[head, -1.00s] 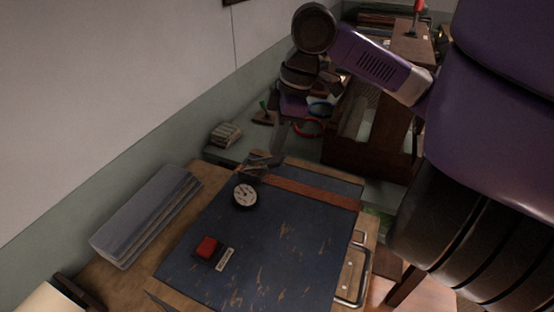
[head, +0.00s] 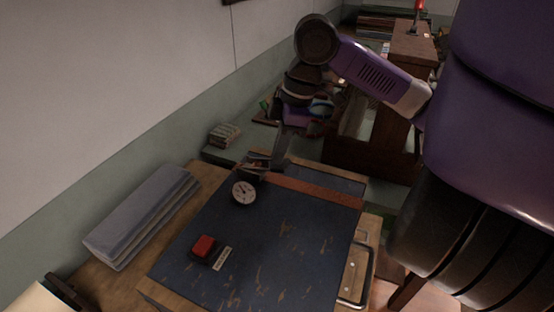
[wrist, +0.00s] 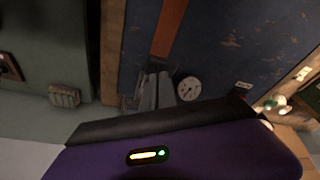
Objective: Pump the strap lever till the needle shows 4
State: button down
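A dark blue, scuffed case (head: 275,245) lies on a wooden surface, with a reddish-brown strap (head: 312,190) along its far part. A round white dial (head: 243,193) sits on the case near the strap's left end; it also shows in the wrist view (wrist: 189,88). Its needle is too small to read. My gripper (head: 262,162) is at the strap's left end, just beyond the dial. In the wrist view my gripper's grey fingers (wrist: 157,92) are close together beside the dial, at the end of the strap (wrist: 169,30). The lever cannot be made out clearly there.
A red button (head: 204,245) on a dark base sits on the case, with a small label (head: 222,258) beside it. A stack of grey folded cloth (head: 142,217) lies left of the case. A metal handle (head: 362,280) is on its right side. The wall is at left.

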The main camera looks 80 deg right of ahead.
jog(key=shift+b+x, duration=0.5)
jog(key=shift+x, duration=0.35)
jog(key=shift+s, duration=0.25)
jog(key=shift+r, duration=0.1)
jog(key=w+p+v, duration=0.2)
jog(key=p+v, duration=0.5)
jog(key=v, duration=0.1)
jog(key=shift+a+r+p, duration=0.25)
jog(key=shift+r+p, duration=0.05)
jog(key=shift+r, duration=0.3)
jog(key=shift+s, duration=0.15)
